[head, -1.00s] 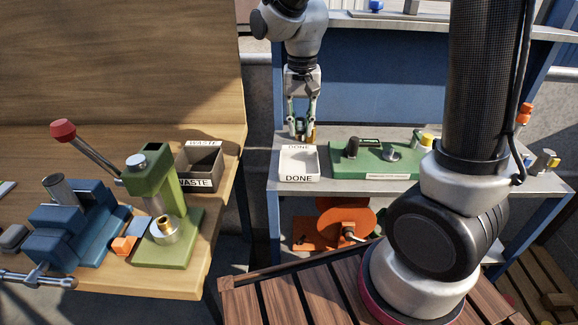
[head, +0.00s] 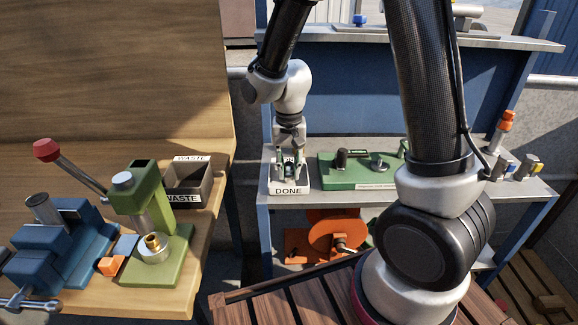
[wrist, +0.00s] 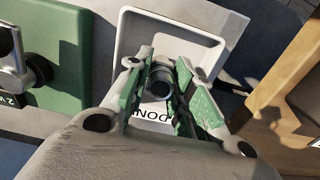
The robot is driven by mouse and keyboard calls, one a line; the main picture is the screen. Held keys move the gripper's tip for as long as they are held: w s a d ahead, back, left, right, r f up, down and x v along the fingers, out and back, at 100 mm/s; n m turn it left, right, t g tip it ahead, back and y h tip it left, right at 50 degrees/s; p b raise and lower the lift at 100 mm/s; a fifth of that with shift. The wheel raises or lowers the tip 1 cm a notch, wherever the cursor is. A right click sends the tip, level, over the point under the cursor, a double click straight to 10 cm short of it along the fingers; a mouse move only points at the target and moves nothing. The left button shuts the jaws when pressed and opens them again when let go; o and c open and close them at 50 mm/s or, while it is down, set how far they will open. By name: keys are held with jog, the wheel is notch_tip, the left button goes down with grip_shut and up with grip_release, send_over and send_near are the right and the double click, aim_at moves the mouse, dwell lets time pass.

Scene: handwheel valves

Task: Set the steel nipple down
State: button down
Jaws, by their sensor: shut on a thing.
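The steel nipple (wrist: 160,82) is a short dark-grey hollow cylinder, seen nearly end-on in the wrist view. My gripper (wrist: 161,76) is shut on it, with a green-padded finger on each side. In the head view my gripper (head: 290,165) points down into the white DONE tray (head: 288,190); the nipple is hard to make out there. The tray also shows in the wrist view (wrist: 188,27), behind and around the fingers. I cannot tell whether the nipple touches the tray floor.
A green fixture plate (head: 345,172) lies close right of the tray on the grey bench. The WASTE box (head: 188,187), green press (head: 150,215) and blue vise (head: 65,245) stand on the wooden table at left. An orange reel (head: 335,232) sits below the bench.

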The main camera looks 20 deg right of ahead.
aim_at(289, 164)
jog(key=c, duration=1.2)
grip_release()
jog(key=shift+c, duration=0.2)
notch_tip(289, 164, up, 12)
jog(key=s+d+r+n+t, duration=0.1)
jog(key=s+d+r+t, duration=0.1)
jog(key=s+d+r, duration=0.2)
jog(key=s+d+r+n+t, duration=0.2)
jog(key=s+d+r, duration=0.3)
jog(key=s+d, duration=0.5)
jog(key=s, duration=0.5)
jog(key=shift+d+r+n, duration=0.25)
jog(key=shift+d+n, duration=0.05)
jog(key=shift+d, duration=0.05)
